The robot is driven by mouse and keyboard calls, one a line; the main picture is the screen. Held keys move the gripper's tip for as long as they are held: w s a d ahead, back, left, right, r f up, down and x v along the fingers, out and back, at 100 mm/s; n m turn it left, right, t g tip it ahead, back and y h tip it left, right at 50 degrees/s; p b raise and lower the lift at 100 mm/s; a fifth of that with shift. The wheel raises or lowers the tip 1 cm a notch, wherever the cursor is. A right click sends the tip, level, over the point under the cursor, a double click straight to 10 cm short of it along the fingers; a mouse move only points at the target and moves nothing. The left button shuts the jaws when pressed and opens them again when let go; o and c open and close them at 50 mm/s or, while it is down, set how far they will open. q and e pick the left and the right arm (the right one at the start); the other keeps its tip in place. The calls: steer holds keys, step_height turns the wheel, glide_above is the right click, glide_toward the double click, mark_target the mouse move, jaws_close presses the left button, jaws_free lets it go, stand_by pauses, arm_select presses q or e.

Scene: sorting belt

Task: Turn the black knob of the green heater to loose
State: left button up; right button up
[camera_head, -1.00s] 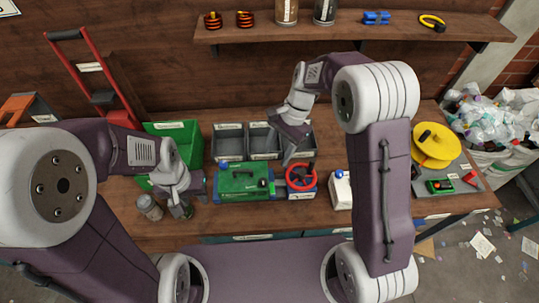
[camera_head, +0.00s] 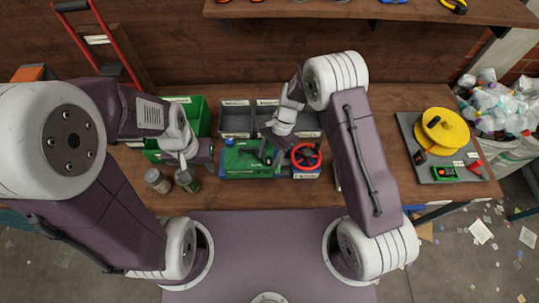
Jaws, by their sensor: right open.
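The green heater (camera_head: 238,166) lies on the workbench, with a blue knob (camera_head: 229,142) at its back left. Its black knob, seen earlier on the right part of the top, is now mostly hidden by my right gripper. My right gripper (camera_head: 267,158) points down at the right part of the heater with its fingers apart; contact with the knob cannot be told. My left gripper (camera_head: 204,166) is just left of the heater, and its finger gap is not clear.
A red handwheel (camera_head: 306,150) stands right of the heater. Grey bins (camera_head: 236,104) and a green bin (camera_head: 199,112) are behind. Two jars, a silver-lidded one (camera_head: 157,178) and a dark one (camera_head: 187,181), stand at the front left. A yellow reel (camera_head: 440,129) is far right.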

steer(key=shift+s, duration=0.1)
steer(key=shift+w+d+f, duration=0.1)
steer(key=shift+w, duration=0.1)
steer(key=shift+c, duration=1.2)
jaws_close()
